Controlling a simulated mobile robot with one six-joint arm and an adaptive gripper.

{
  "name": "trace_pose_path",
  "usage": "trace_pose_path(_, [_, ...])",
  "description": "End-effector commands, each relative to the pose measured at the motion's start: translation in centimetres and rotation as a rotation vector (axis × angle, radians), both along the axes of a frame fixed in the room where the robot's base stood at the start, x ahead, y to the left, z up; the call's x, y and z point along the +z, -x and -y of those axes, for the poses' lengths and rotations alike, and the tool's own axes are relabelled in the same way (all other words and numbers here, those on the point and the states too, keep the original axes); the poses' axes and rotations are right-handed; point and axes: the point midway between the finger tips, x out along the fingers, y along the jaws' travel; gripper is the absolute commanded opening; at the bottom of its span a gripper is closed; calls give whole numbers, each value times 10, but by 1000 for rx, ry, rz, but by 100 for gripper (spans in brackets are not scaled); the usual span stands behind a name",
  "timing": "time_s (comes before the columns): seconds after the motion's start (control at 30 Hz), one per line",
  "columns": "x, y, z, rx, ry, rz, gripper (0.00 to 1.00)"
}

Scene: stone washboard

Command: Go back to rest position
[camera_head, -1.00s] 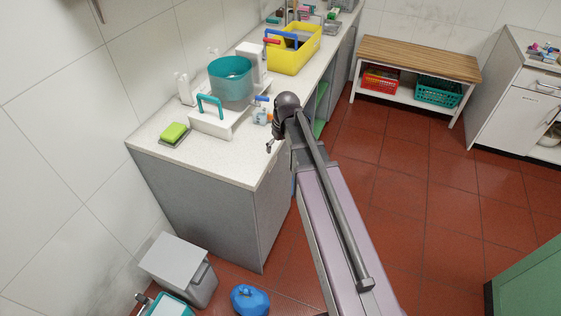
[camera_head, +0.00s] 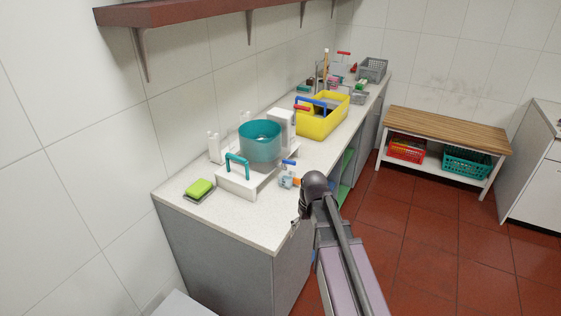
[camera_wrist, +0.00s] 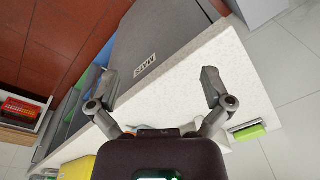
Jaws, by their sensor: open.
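My gripper (camera_wrist: 160,88) is open and empty in the wrist view, its two fingers spread wide above the counter's edge. In the head view my arm reaches toward the front right edge of the speckled white counter (camera_head: 230,218), and only a small part of the gripper (camera_head: 295,221) shows past the wrist. The counter top (camera_wrist: 185,78) and its grey side panel, with a label reading "MATS", lie below the gripper in the wrist view.
On the counter stand a green sponge (camera_head: 199,188) on a dish, a teal pot (camera_head: 260,142), a white caddy with a teal handle (camera_head: 237,166), a small spray bottle (camera_head: 287,176) and a yellow crate (camera_head: 322,117). A wooden-topped bench (camera_head: 445,128) stands behind. Red floor (camera_head: 430,240) is clear at right.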

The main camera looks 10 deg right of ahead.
Motion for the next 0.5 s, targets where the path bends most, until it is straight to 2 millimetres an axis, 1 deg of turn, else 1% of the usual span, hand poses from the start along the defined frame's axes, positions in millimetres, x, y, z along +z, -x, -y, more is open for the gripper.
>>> trace_pose_path(0.03, [0,13,-1,-16,5,-6,100])
trace_pose_path(0.3, [-1,80,-1,-154,52,-46,100])
trace_pose_path(0.4, [-1,95,-2,-195,65,-55,100])
trace_pose_path(0.5, [-1,101,-2,-215,73,-61,100])
